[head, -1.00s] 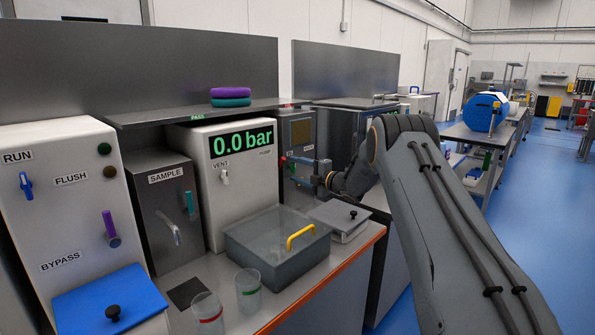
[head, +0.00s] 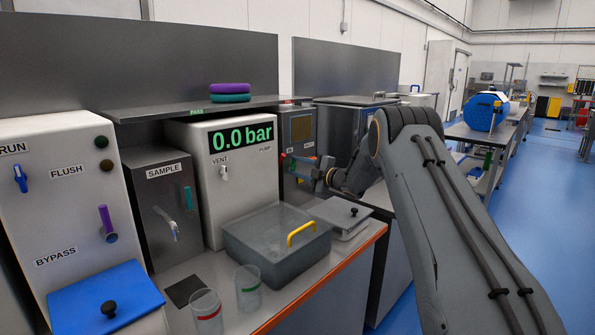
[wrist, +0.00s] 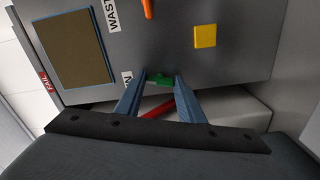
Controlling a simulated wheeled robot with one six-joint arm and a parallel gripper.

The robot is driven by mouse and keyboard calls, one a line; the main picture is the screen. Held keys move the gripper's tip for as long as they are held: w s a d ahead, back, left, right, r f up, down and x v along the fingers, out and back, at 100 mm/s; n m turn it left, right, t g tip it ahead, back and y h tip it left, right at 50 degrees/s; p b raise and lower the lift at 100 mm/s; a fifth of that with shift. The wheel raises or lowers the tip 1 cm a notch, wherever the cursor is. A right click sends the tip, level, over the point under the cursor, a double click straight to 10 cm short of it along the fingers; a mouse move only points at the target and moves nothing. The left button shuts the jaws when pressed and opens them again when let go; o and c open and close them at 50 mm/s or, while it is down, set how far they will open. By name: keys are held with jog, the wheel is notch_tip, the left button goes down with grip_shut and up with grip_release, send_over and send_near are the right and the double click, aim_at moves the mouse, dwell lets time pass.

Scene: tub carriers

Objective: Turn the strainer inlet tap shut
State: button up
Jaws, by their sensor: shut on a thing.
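The strainer unit is a grey cabinet (wrist: 190,45) with a dark brown panel, and it stands beyond the pump box in the head view (head: 286,120). My gripper (wrist: 161,80) reaches its front, with both blue-grey fingers closed in on a small green piece (wrist: 160,80), which I take to be the inlet tap's handle. A label beside it is mostly hidden by a finger. A red bar (wrist: 158,108) shows between the fingers, slanted. In the head view my gripper (head: 288,162) is small, and its hold is hard to make out.
An orange lever (wrist: 148,8) by the WASTE label and a yellow square (wrist: 205,36) are on the same face. The pump box (head: 205,150) reads 0.0 bar. A grey tub (head: 275,240) with a yellow handle and two clear beakers stand on the bench nearer me.

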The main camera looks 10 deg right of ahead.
jog(key=shift+m+b, duration=0.85)
jog(key=shift+m, duration=6.45)
jog(key=o, duration=1)
jog(key=shift+o, duration=0.2)
jog(key=shift+s, duration=0.1)
jog(key=v, duration=0.7)
jog(key=shift+s+d+b, duration=0.25)
jog(key=shift+b, duration=0.2)
